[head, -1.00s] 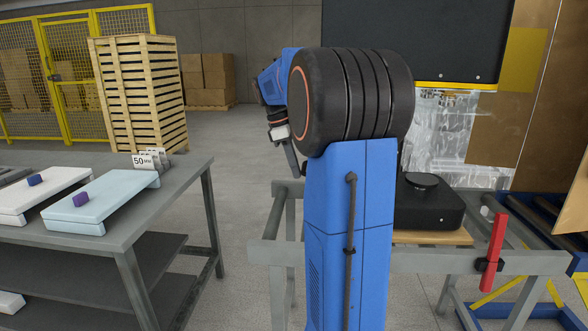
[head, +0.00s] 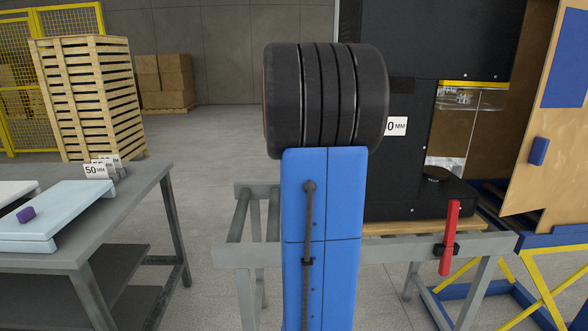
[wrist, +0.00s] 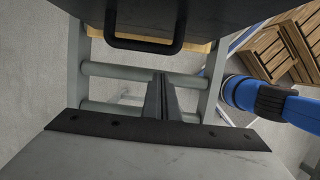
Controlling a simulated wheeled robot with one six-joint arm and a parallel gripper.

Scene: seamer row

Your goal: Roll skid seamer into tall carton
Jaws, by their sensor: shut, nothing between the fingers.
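The black seamer (head: 395,185) stands upright on a wooden skid (head: 405,229) on the grey roller stand (head: 375,247), partly hidden behind my blue arm. A black bar handle (wrist: 148,45) shows on its side in the wrist view. A tall brown carton (head: 550,125) with a blue panel stands at the right, on a blue and yellow frame. My gripper (wrist: 165,85) is shut and empty in the wrist view. It appears over the stand's rollers, in front of the handle and apart from it. My arm hides the gripper in the head view.
A red lever (head: 450,237) stands upright on the stand's front rail. A grey bench (head: 75,250) with light boards (head: 60,215) and 50 mm signs (head: 98,170) is at the left. A crate stack (head: 88,95) stands behind it. Bare floor lies between bench and stand.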

